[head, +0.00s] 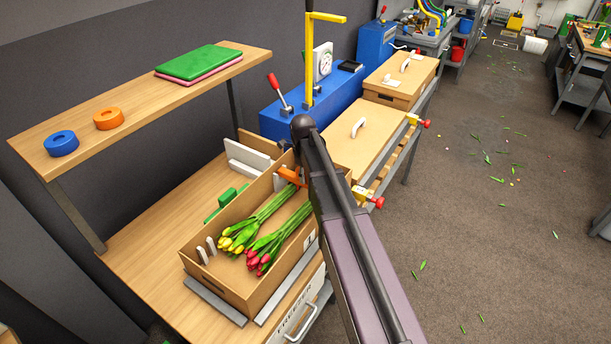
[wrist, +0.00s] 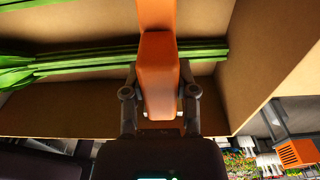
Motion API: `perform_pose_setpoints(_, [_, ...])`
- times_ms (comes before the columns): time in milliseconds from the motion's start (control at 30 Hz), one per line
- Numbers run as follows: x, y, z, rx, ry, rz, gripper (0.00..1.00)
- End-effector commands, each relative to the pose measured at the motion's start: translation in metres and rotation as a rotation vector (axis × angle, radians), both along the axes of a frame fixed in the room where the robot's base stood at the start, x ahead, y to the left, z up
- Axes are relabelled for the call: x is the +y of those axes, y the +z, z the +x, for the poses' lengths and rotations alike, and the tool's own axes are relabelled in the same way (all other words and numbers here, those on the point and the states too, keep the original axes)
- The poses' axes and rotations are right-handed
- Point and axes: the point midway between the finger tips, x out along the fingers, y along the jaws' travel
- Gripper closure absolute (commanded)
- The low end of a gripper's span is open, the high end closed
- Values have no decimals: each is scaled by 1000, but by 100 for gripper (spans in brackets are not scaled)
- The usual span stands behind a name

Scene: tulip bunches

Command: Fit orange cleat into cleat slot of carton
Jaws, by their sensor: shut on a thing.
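The open carton (head: 215,282) stands on the bench in the head view, with a yellow tulip bunch (head: 238,236) and a red tulip bunch (head: 268,250) lying inside. Two pale upright pieces (head: 204,251) stand at its near end. The orange cleat (head: 290,176) is at the carton's far end, partly hidden by my arm. In the wrist view my gripper (wrist: 159,88) is shut on the orange cleat (wrist: 158,62), over the carton interior (wrist: 272,45) and green stems (wrist: 95,62). The cleat slot is not clearly visible, and I cannot tell whether the cleat touches the carton.
A shelf (head: 150,98) with a blue ring (head: 60,143), an orange ring (head: 108,118) and a green pad (head: 198,61) overhangs the back left. White blocks (head: 250,155) lie behind the carton. Lidded cartons (head: 365,145) stand beyond it.

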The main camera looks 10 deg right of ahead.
Motion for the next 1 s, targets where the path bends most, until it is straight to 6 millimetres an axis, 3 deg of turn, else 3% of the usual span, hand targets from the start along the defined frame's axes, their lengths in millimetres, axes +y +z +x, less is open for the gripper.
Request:
perform_pose_setpoints(933, [0,-17,0,0,0,0,100])
perform_pose_setpoints(967, [0,-16,0,0,0,0,54])
perform_pose_setpoints(1000, [0,-16,0,0,0,0,42])
